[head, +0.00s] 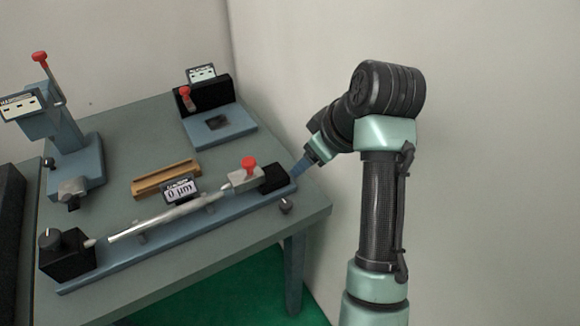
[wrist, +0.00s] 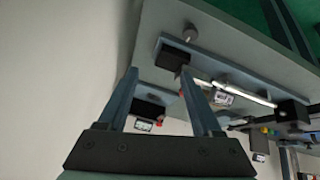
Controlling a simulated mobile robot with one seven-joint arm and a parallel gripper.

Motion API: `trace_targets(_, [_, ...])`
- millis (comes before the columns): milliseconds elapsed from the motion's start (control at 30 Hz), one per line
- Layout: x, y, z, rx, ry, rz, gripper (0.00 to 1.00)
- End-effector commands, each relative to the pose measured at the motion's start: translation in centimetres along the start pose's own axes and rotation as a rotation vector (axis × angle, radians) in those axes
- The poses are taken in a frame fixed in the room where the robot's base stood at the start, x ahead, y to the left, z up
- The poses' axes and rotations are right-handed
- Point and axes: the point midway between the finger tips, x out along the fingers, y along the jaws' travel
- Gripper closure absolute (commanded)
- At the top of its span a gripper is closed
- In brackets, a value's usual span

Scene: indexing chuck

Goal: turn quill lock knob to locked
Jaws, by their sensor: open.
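The long blue bench-centre fixture (head: 205,226) lies on the table with a silver bar along it. At its right end is a light block topped by a red knob (head: 249,163), beside a black block (head: 272,179). A small grey round knob (head: 286,206) is at the front side of that end; it also shows in the wrist view (wrist: 189,33). No label tells which knob is the quill lock. My gripper (head: 302,167) is just right of the black block. In the wrist view my gripper (wrist: 158,70) is open, with nothing between its fingers.
A display (head: 180,191) reads 0 µm behind the bar. A dark dial knob (head: 50,236) is on the left black block. A wall rises close to the table's right.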

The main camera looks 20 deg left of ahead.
Motion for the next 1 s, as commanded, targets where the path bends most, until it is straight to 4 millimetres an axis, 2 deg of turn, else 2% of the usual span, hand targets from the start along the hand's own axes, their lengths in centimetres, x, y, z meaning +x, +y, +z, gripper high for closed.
trace_targets(33, [-1.4,-0.3,-0.1,-0.019,-0.042,-0.059,0.33])
trace_targets(100, [-1.7,-1.1,0.5,-0.044,-0.084,-0.126,0.33])
trace_targets(233, [-2.0,-1.9,1.3,-0.071,-0.127,-0.2,0.33])
trace_targets(333, [-1.6,-2.3,1.6,-0.078,-0.137,-0.219,0.33])
trace_targets(567, [1.7,-3.1,2.2,-0.077,-0.137,-0.22,0.33])
trace_targets(800, [6.5,-4.1,2.9,-0.077,-0.137,-0.219,0.33])
trace_targets(1000, [9.4,-4.7,3.2,-0.076,-0.136,-0.215,0.33])
